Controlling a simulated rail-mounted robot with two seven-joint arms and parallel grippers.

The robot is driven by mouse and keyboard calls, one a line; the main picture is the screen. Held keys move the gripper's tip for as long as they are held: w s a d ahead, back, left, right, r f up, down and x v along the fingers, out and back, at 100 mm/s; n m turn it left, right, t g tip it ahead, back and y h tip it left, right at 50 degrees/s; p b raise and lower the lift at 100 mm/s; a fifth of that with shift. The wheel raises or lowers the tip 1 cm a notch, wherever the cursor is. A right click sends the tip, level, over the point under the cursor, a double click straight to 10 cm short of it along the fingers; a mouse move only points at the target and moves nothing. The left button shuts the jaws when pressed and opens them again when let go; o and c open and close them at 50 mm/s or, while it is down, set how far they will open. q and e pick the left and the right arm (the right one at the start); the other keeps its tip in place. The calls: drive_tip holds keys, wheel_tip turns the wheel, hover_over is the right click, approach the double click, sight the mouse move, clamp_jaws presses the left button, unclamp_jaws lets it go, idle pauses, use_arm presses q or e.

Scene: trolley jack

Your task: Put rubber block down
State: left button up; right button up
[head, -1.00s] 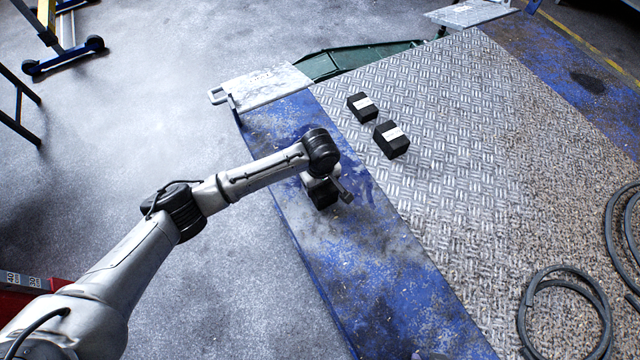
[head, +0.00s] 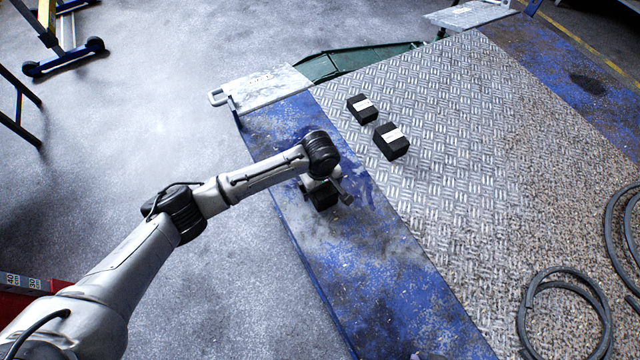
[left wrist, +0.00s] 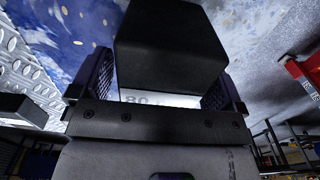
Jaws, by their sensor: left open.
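A black rubber block (left wrist: 170,45) sits between the two jaws of my left gripper (left wrist: 162,88) in the left wrist view, with a pale printed label on its near face. The jaws are open, one on each side of the block. In the head view my left gripper (head: 328,188) points down over the blue platform edge (head: 372,262). The dark block (head: 323,198) shows below it, low at the blue surface; its underside contact is hidden. Two more black blocks with white labels, one farther (head: 362,108) and one nearer (head: 391,141), rest on the tread plate. My right gripper is out of view.
The metal tread plate (head: 470,150) lies right of the blue edge, with clear room around the two blocks. Black hose coils (head: 566,310) lie at the lower right. A metal flap (head: 265,87) and green frame (head: 355,60) are beyond. Open grey floor (head: 170,100) is at left.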

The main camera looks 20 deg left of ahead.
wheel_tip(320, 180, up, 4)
drive_tip(key=p, duration=0.4)
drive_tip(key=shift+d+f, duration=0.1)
use_arm(q)
wheel_tip(320, 180, up, 12)
drive_tip(key=shift+r, duration=0.15)
